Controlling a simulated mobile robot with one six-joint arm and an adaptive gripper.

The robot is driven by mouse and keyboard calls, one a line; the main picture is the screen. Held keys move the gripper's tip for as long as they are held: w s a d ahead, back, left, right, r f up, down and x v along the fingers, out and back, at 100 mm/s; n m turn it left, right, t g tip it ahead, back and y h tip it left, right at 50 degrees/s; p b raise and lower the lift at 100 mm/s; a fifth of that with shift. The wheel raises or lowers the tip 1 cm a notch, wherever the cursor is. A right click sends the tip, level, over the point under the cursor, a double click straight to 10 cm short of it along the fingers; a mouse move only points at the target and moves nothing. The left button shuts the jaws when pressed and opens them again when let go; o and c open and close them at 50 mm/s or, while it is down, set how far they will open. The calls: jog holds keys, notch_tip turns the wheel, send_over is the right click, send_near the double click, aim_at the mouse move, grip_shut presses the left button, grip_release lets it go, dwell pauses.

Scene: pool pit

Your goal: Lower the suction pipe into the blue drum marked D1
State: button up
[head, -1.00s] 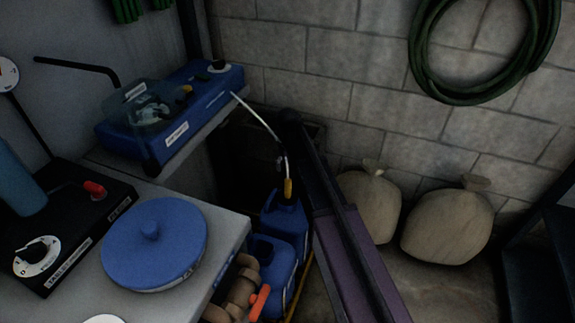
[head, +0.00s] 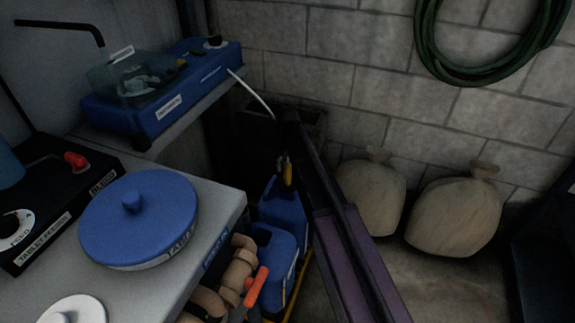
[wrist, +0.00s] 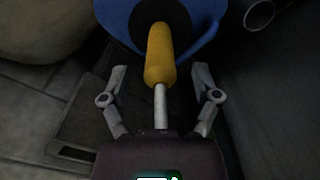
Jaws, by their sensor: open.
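Two blue drums stand side by side on the floor, a back one (head: 283,212) and a front one (head: 272,255); I cannot read D1 on either. The suction pipe's yellow grip (head: 287,172) shows at the back drum's mouth in the head view. In the wrist view, the yellow grip (wrist: 161,55) runs into the dark mouth of a blue drum (wrist: 122,20), with the pale tube (wrist: 160,105) on my side. My gripper (wrist: 160,75) is open, one finger on each side of the pipe, apart from it. The pipe's lower end is hidden inside the drum.
A blue pump unit (head: 165,95) sits on a shelf at upper left, its white hose (head: 252,95) running towards the pipe. A bench with a blue lid (head: 138,218) and a pipe valve with an orange handle (head: 256,287) border the drums. Two sacks (head: 370,200) stand right.

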jog(key=shift+f+b, duration=1.5)
jog(key=shift+f, duration=0.3)
grip_shut()
jog(key=shift+r+p, duration=4)
jog(key=shift+p, duration=0.05)
notch_tip(320, 180, up, 8)
jog(key=p, duration=0.7)
jog(key=shift+p, duration=0.4)
notch_tip(320, 180, up, 8)
jog(key=p, duration=0.8)
send_over(288, 172)
jog(key=w, duration=0.1)
jog(key=shift+w+f, duration=0.1)
jog(key=shift+w, duration=0.1)
